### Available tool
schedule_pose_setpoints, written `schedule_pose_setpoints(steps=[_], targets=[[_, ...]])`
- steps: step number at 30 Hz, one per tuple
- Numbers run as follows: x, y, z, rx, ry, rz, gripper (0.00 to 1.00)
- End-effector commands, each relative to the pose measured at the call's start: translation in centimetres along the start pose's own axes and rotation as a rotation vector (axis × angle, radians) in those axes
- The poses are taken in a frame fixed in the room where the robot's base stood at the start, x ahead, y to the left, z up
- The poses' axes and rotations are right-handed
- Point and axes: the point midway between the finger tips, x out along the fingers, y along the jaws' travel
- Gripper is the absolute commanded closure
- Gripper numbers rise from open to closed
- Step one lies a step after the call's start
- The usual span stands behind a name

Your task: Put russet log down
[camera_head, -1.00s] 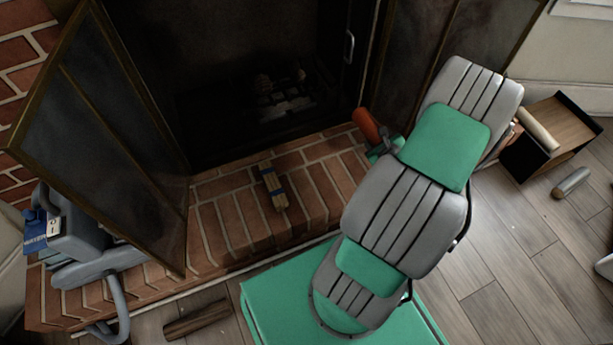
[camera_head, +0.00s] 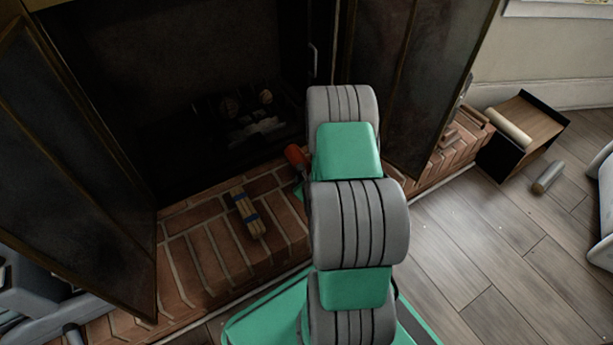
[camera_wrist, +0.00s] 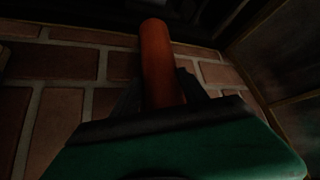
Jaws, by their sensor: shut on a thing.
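The russet log (camera_wrist: 158,62) is an orange-brown cylinder. In the wrist view it stands out from between the fingers of my gripper (camera_wrist: 160,98), which is shut on it. Brick shows behind it; I cannot tell whether the log touches the brick. In the head view only its end (camera_head: 296,155) shows, to the left of my arm and above the brick hearth (camera_head: 205,260). My arm hides most of my gripper there.
The dark firebox (camera_head: 220,110) lies behind the hearth, between open doors at left (camera_head: 75,180) and right (camera_head: 435,90). A strapped bundle of sticks (camera_head: 249,215) lies on the hearth. A black-sided wooden box (camera_head: 535,112) and a pale cylinder (camera_head: 547,177) are on the right floor.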

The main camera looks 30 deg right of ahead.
Motion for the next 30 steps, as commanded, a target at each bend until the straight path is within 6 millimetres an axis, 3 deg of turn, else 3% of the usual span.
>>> schedule_pose_setpoints(steps=[9, 10, 15, 18, 26, 30], targets=[[0.3, 0.0, -0.1, 0.000, -0.005, -0.004, 1.00], [0.2, 0.0, -0.1, 0.000, -0.003, -0.002, 0.46], [0.2, 0.0, -0.1, 0.000, -0.002, -0.001, 0.32], [0.2, 0.0, -0.1, 0.000, -0.002, -0.001, 0.26], [-0.1, -0.2, 0.3, 0.000, -0.003, -0.002, 0.26], [-2.4, -0.4, 0.4, 0.002, -0.002, -0.001, 0.26]])
